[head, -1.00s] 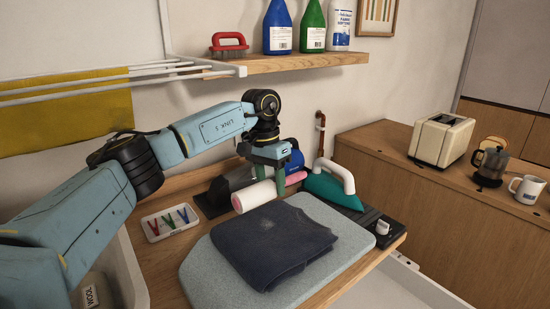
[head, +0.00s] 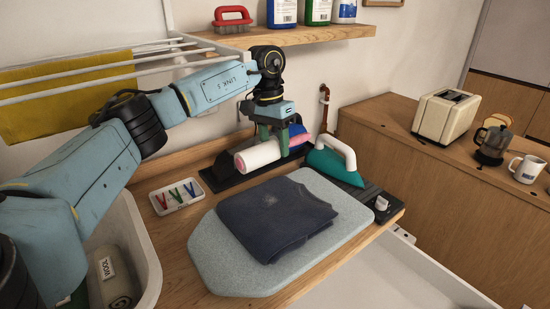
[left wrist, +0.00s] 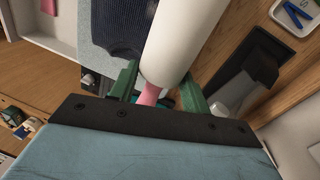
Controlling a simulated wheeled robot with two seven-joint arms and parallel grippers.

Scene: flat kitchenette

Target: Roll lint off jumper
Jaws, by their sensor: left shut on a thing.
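The navy jumper (head: 275,222) lies folded on the grey-blue pressing board (head: 215,262), with a faint pale patch on its top. The lint roller has a white roll (head: 258,156) and a pink handle (left wrist: 150,94). My left gripper (head: 273,138) is shut on the lint roller at its handle, behind the jumper. In the left wrist view the roll (left wrist: 180,45) sticks out beyond the green fingers, and part of the jumper (left wrist: 112,25) shows beside it. The roll is apart from the jumper. My right gripper is out of view.
A black tray (head: 215,181) is below the roller. A teal iron (head: 334,165) stands to its right. A dish of pegs (head: 177,196) is left of the board, and a basket (head: 140,235) is at the lower left. A shelf (head: 290,37) hangs above.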

